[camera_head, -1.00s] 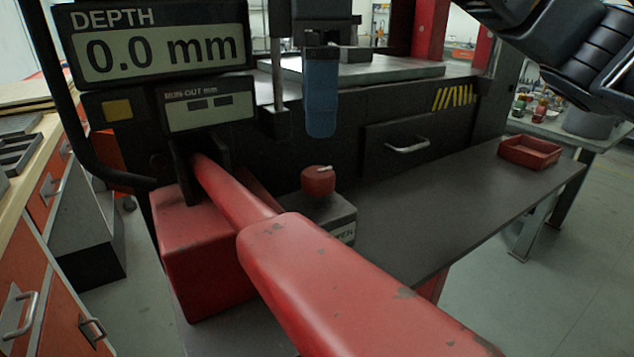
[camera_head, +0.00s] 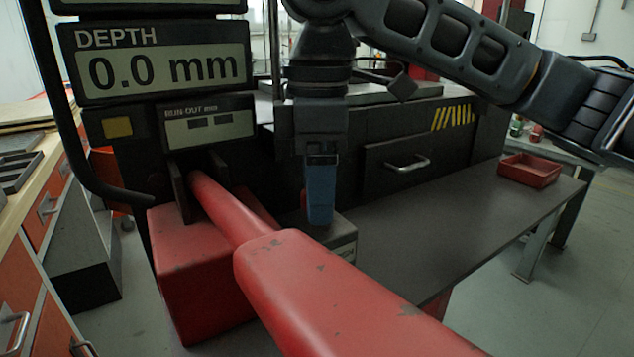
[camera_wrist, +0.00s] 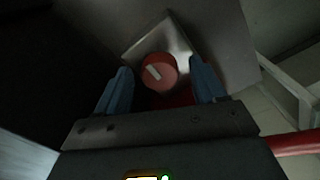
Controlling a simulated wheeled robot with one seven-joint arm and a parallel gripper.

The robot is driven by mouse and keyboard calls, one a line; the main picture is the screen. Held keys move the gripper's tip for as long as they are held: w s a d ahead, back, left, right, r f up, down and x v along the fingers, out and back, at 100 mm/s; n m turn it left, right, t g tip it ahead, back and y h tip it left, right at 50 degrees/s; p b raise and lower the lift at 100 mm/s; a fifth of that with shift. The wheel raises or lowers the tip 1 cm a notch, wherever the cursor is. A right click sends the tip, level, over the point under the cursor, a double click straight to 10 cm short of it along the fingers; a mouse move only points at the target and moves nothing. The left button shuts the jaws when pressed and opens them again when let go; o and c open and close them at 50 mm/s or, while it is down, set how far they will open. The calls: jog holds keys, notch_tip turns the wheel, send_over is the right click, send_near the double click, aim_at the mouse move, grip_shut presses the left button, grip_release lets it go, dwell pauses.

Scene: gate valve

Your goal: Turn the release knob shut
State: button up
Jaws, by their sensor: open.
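The release knob is a round red knob with a pale pointer mark. In the wrist view the knob (camera_wrist: 158,72) sits on a light grey block (camera_wrist: 166,36), between and just beyond my two blue fingers. My gripper (camera_wrist: 160,88) is open, with a finger on each side of the knob and a gap on both sides. In the head view my gripper (camera_head: 320,220) points down over the grey block (camera_head: 338,240). It hides nearly all of the knob there; only a thin red sliver shows at its left edge.
A long red lever (camera_head: 330,295) runs from a red housing (camera_head: 198,270) across the foreground, close to my gripper. A display (camera_head: 160,62) reads DEPTH 0.0 mm. A red tray (camera_head: 529,171) stands on the dark bench (camera_head: 440,205), whose middle is clear.

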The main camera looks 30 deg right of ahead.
jog(key=c, duration=1.1)
jog(key=shift+o, duration=0.2)
jog(key=shift+r+p, duration=0.1)
jog(key=shift+p, duration=0.3)
jog(key=shift+r+m+p, duration=0.1)
jog(key=shift+m+p, duration=0.6)
jog(key=m+p, duration=0.3)
jog(key=p, duration=0.1)
jog(key=shift+r, duration=0.15)
jog(key=m+p, duration=0.5)
jog(key=p, duration=0.3)
jog(key=shift+m, duration=0.4)
jog(key=m+p, duration=0.3)
jog(key=shift+f+m, duration=0.25)
jog(key=shift+m, duration=0.05)
jog(key=shift+f+m, duration=0.1)
jog(key=shift+m, duration=2)
